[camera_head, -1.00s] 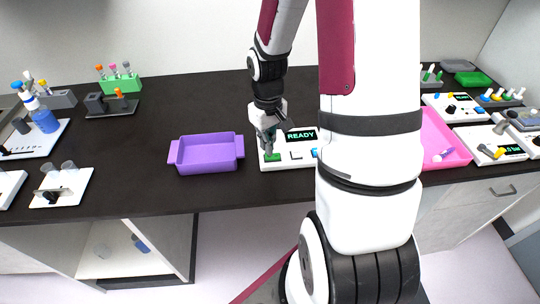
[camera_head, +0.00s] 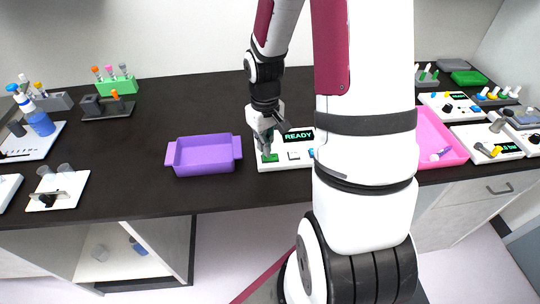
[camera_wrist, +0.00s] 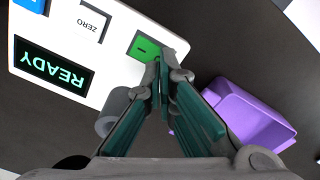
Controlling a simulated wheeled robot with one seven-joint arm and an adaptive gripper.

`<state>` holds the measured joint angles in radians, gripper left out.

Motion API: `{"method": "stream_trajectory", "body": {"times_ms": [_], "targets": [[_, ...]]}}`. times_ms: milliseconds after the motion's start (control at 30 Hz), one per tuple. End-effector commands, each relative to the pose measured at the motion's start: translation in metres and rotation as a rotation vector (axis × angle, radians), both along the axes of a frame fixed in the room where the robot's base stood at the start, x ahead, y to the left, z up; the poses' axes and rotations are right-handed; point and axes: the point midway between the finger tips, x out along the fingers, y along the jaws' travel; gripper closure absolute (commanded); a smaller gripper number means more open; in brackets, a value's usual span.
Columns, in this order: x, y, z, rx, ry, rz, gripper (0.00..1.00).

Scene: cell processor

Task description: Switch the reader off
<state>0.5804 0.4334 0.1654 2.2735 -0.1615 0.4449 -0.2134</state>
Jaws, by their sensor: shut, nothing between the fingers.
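The reader (camera_head: 290,160) is a white box on the dark bench, with a dark display (camera_head: 299,136) lit with green "READY". In the wrist view, the reader (camera_wrist: 112,70) shows its READY display (camera_wrist: 53,66), a white ZERO button (camera_wrist: 92,22), part of a blue button (camera_wrist: 30,5) and a green switch (camera_wrist: 146,45). My gripper (camera_head: 267,152) points down over the reader's left end, at the green switch (camera_head: 270,158). In the wrist view my gripper (camera_wrist: 162,62) is shut and empty, its tips at the green switch's edge. I cannot tell whether they touch it.
A purple tray (camera_head: 204,170) stands just left of the reader, and it also shows in the wrist view (camera_wrist: 240,115). A pink tray (camera_head: 432,160) and other white devices stand to the right. Racks and a blue bottle (camera_head: 40,122) are at the left. My arm hides the reader's right part.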

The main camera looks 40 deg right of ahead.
Motion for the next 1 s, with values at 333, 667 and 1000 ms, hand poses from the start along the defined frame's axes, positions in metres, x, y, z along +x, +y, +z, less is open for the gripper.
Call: {"method": "stream_trajectory", "body": {"times_ms": [333, 667, 1000], "targets": [[0.0000, 0.0000, 0.0000, 0.000, 0.000, 0.000, 1.00], [0.0001, 0.0001, -0.0033, 0.000, 0.000, 0.000, 1.00], [0.0001, 0.0001, -0.0079, 0.000, 0.001, 0.000, 1.00]]}}
